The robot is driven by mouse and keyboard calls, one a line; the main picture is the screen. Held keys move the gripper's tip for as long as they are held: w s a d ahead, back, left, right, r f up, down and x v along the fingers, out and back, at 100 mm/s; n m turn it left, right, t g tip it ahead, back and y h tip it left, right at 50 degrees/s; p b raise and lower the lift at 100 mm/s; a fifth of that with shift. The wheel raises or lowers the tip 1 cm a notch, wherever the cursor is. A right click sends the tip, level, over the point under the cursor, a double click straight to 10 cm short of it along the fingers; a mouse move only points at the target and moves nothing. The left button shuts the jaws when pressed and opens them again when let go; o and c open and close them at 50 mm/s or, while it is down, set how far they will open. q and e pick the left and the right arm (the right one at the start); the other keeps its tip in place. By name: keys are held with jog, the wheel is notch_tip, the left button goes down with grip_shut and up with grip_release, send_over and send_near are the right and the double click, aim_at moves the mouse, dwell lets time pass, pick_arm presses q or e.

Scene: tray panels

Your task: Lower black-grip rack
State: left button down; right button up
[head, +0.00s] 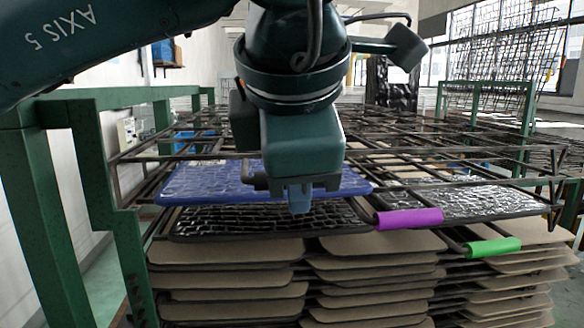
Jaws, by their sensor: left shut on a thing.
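My left gripper (299,198) comes down from the top centre over the front edge of a dark wire rack (390,178). It is shut on a black grip (257,180), whose left end sticks out beside the gripper. The gripper hides the rest of the grip. The rack lies roughly level above a blue panel (215,183) and a black panel (250,220). My right gripper is not in view.
A purple grip (409,218) and a green grip (493,246) stick out at the front right, lower down. Stacked brown sheets (228,280) lie below. Green frame posts (45,220) stand at the left. Another black panel (470,203) lies at the right.

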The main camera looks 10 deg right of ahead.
pick_arm(q)
jog(key=shift+f, duration=0.25)
jog(key=c, duration=1.7)
grip_release()
jog(key=o, duration=0.3)
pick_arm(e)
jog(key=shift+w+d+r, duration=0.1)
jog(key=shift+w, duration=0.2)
pick_arm(q)
jog(key=shift+r, duration=0.1)
jog(key=v, duration=1.3)
jog(key=shift+b, duration=0.35)
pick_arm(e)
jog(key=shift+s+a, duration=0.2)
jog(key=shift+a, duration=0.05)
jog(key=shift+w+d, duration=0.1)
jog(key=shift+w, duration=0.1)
